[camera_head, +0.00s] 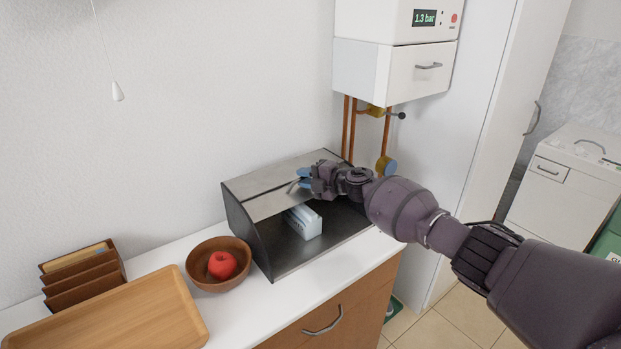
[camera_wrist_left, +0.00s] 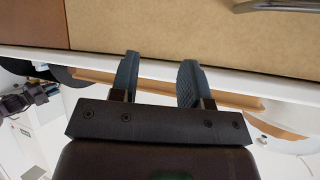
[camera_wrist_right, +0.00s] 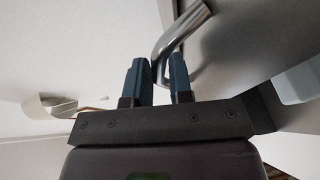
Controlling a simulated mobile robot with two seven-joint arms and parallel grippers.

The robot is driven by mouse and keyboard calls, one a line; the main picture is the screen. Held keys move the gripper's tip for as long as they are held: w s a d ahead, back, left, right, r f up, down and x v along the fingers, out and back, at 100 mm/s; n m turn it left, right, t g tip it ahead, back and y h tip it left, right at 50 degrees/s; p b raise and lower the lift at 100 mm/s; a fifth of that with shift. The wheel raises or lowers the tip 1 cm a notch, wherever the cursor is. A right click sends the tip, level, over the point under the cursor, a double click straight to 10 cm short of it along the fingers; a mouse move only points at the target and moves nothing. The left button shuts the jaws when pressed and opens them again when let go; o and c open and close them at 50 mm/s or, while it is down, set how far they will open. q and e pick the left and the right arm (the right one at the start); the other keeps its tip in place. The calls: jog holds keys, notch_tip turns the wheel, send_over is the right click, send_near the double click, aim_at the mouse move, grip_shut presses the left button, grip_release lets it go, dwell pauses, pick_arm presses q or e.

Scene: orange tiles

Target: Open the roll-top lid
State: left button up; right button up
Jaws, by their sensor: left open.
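The roll-top box (camera_head: 262,243) stands on the white counter against the wall. Its grey metal lid (camera_head: 275,203) is raised, and the front is open enough to show a pale carton-like block (camera_head: 304,222) inside. My right gripper (camera_head: 303,180) is at the lid's front edge. In the right wrist view its fingers (camera_wrist_right: 160,75) are close together around the metal bar handle (camera_wrist_right: 184,28). In the head view the gripper hides much of the handle. My left gripper (camera_wrist_left: 157,70) is open and empty in the left wrist view, facing the counter's front edge; the head view does not show it.
A wooden bowl (camera_head: 203,272) with a red apple (camera_head: 222,265) stands left of the box. A wooden tray (camera_head: 120,318) and a brown rack (camera_head: 85,284) are farther left. A white boiler (camera_head: 385,70) with copper pipes hangs above right. A drawer handle (camera_head: 323,321) projects from the cabinet front.

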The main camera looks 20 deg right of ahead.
jog(key=shift+s+d+r, duration=0.1)
jog(key=shift+s+d, duration=0.3)
jog(key=shift+d, duration=0.05)
jog(key=p+v, duration=0.1)
jog(key=v, duration=0.8)
jog(key=shift+s+r, duration=0.15)
jog(key=shift+s, duration=0.1)
jog(key=shift+d, duration=0.1)
notch_tip(320, 180, up, 5)
jog(key=w+a+m+t+h, duration=0.1)
jog(key=a+m+t, duration=0.1)
jog(key=m+t, duration=0.1)
jog(key=s+a+f+m+t+h, duration=0.2)
jog(key=s+a+m, duration=0.1)
jog(key=s+m, duration=0.15)
jog(key=s+d+f+m+g+h, duration=0.1)
jog(key=s+f+m+h, duration=0.1)
jog(key=s+f+m, duration=0.3)
jog(key=s+d+f+m+g+h, duration=0.2)
jog(key=s+f+m, duration=0.4)
jog(key=s+f, duration=0.6)
jog(key=s+d+f+m+g+h, duration=0.1)
jog(key=s+f+m+h, duration=0.3)
jog(key=s, duration=1.5)
notch_tip(320, 180, down, 5)
jog(key=shift+s+d+r+m+g, duration=0.1)
jog(key=shift+s+d+m+g, duration=0.3)
jog(key=shift+m, duration=0.75)
